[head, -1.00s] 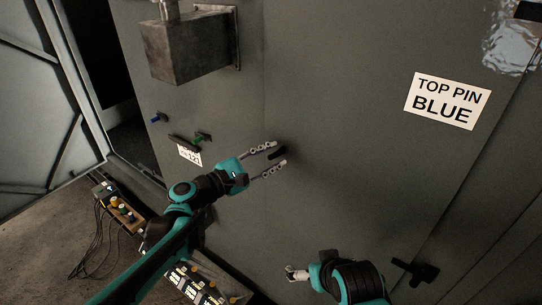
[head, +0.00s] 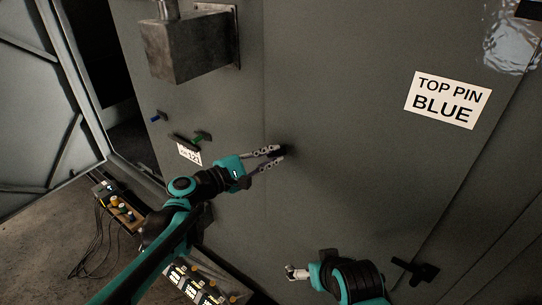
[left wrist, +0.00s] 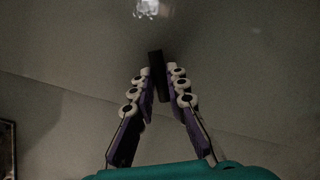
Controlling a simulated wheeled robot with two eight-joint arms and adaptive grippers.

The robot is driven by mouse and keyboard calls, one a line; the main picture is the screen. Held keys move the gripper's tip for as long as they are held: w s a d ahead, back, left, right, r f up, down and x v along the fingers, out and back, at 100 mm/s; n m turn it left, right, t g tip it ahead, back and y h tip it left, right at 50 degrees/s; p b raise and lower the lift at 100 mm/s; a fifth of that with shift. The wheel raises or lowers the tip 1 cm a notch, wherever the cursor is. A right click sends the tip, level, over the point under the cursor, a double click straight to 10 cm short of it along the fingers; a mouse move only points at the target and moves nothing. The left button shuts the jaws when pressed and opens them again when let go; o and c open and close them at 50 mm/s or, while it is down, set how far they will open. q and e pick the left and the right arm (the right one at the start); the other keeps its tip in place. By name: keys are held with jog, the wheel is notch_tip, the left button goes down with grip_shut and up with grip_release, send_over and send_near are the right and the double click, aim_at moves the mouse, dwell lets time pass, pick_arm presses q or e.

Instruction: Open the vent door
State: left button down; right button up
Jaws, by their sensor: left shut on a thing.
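The vent door is not clearly told apart from the large grey panel (head: 340,120) in the head view. A small black handle (head: 288,151) sticks out of this panel near its middle. My left gripper (head: 279,152) is at the handle, its two fingers shut on it. In the left wrist view the fingertips (left wrist: 160,84) close on both sides of the dark upright handle (left wrist: 156,62), whose top end shows above them. My right gripper (head: 290,272) is low in the head view, apart from the panel's fittings; its fingers are too small to read.
A metal box (head: 190,45) juts from the panel at upper left. A "TOP PIN BLUE" sign (head: 447,100) and a black latch (head: 415,271) are at right. Switch boxes (head: 122,208) lie on the floor.

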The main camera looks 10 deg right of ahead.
pick_arm(q)
jog(key=m, duration=0.2)
jog(key=m+y, duration=0.1)
jog(key=m, duration=0.1)
jog(key=shift+s+r+m+y, duration=0.1)
jog(key=shift+m+y, duration=0.2)
jog(key=shift+m, duration=0.1)
pick_arm(e)
jog(key=shift+r, duration=0.1)
dwell(0.5)
